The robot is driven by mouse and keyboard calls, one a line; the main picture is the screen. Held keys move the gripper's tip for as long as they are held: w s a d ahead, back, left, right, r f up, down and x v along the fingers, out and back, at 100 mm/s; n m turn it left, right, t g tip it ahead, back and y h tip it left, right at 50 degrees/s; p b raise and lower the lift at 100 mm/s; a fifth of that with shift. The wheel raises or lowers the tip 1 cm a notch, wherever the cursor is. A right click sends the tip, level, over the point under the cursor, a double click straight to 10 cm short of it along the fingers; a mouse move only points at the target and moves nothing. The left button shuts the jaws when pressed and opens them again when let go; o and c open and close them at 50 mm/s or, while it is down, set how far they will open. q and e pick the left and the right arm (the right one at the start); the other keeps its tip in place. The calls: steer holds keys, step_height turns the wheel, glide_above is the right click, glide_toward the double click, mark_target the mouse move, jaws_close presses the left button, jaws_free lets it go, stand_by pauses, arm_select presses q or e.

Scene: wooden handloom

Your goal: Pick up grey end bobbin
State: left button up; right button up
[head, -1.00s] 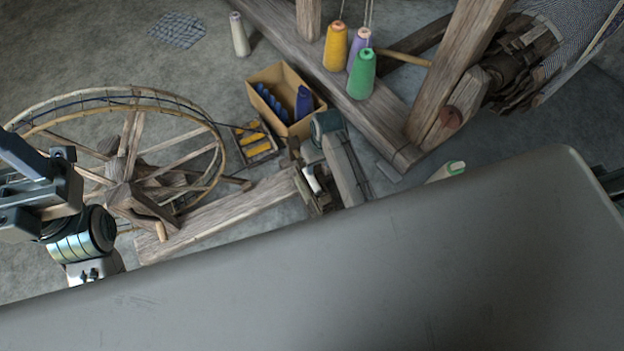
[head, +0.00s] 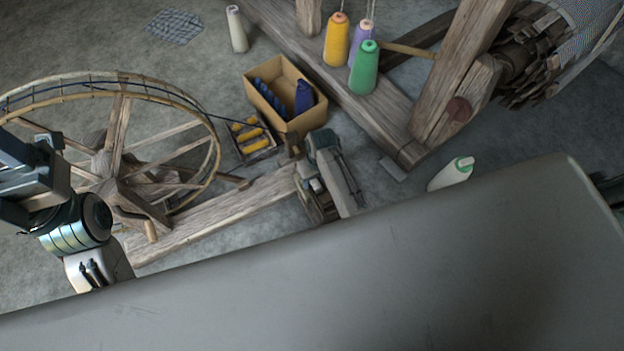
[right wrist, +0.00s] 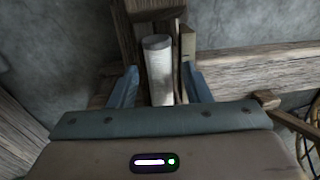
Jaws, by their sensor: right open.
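The grey end bobbin (right wrist: 160,72) is a pale grey-white cylinder, seen in the right wrist view beside a wooden upright at the end of a plank. My right gripper (right wrist: 160,78) is open, with one blue finger on each side of the bobbin and gaps to it. The bobbin's lower end is hidden behind the gripper body. Of my left arm only links show, at the left edge.
The spinning wheel (head: 118,120) stands left. A cardboard box (head: 262,101) and a tray of yellow bobbins (head: 249,137) lie behind the gripper. Yellow (head: 336,45), purple (head: 358,37) and green (head: 364,73) cones stand by the loom's beam (head: 372,122). A pale cone (head: 452,174) is to the right.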

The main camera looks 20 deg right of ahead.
steer(key=shift+r, duration=0.1)
jaws_close()
